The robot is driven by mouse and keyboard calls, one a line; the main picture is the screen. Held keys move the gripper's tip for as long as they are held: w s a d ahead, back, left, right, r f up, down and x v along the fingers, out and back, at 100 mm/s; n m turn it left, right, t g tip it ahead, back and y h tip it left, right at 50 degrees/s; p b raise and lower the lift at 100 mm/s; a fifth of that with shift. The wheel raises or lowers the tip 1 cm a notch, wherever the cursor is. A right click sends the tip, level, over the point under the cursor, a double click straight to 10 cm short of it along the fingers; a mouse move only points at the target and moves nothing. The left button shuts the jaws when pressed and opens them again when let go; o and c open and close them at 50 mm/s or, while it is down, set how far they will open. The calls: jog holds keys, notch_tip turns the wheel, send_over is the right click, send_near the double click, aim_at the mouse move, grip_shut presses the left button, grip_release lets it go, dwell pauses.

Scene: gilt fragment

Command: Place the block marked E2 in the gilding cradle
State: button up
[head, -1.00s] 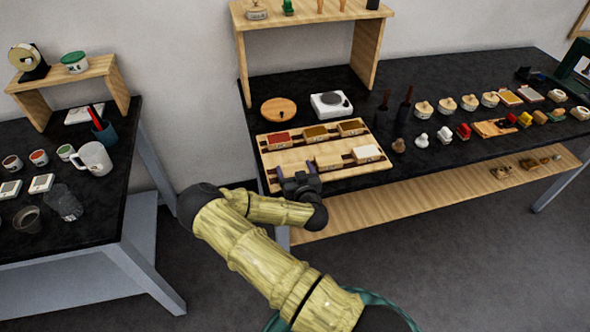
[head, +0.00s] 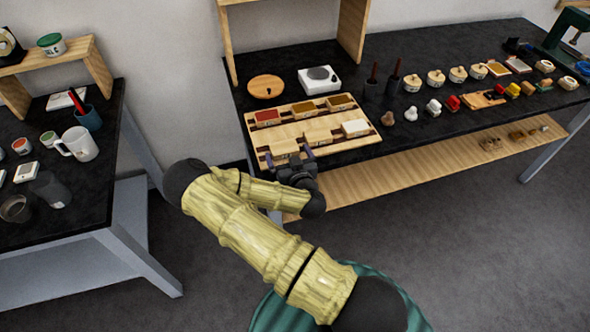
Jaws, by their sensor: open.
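A wooden tray (head: 345,146) on the dark bench holds two rows of small blocks. The back row has a red-topped block (head: 267,117), an olive-brown-topped block (head: 303,110) and a yellow-brown-topped block (head: 339,102). The front row has a plain tan block (head: 284,147) at the left, another tan block (head: 318,137) in the middle and a white-topped block (head: 355,128) at the right. My gripper (head: 289,156) is open at the tray's front left, its fingers seemingly on either side of the left tan block; contact cannot be told. Block marks are too small to read. I cannot identify the gilding cradle for certain.
Behind the tray are a round wooden disc (head: 266,86) and a white scale-like device (head: 319,80). Dark holders with red-handled tools (head: 372,88) stand to its right, then several small jars and coloured pieces. A wooden shelf (head: 420,172) runs below the bench front.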

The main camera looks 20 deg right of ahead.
jog(key=s+r, duration=0.1)
jog(key=s, duration=0.6)
jog(key=shift+s, duration=0.2)
jog(key=shift+r, duration=0.1)
jog(key=d+m+g+h, duration=0.4)
jog(key=m+g, duration=0.2)
jog(key=g, duration=0.1)
jog(key=s+a+r+n+g+y, duration=0.2)
jog(key=s+a+r+n+g, duration=0.1)
jog(key=s+r, duration=0.4)
jog(key=s+a+r+n+g+y, duration=0.2)
jog(key=s+a+r+n+g, duration=0.1)
jog(key=s+r, duration=0.4)
jog(key=shift+s+a+r+g, duration=0.15)
jog(key=shift+s+a+g, duration=0.05)
jog(key=shift+a+g, duration=0.15)
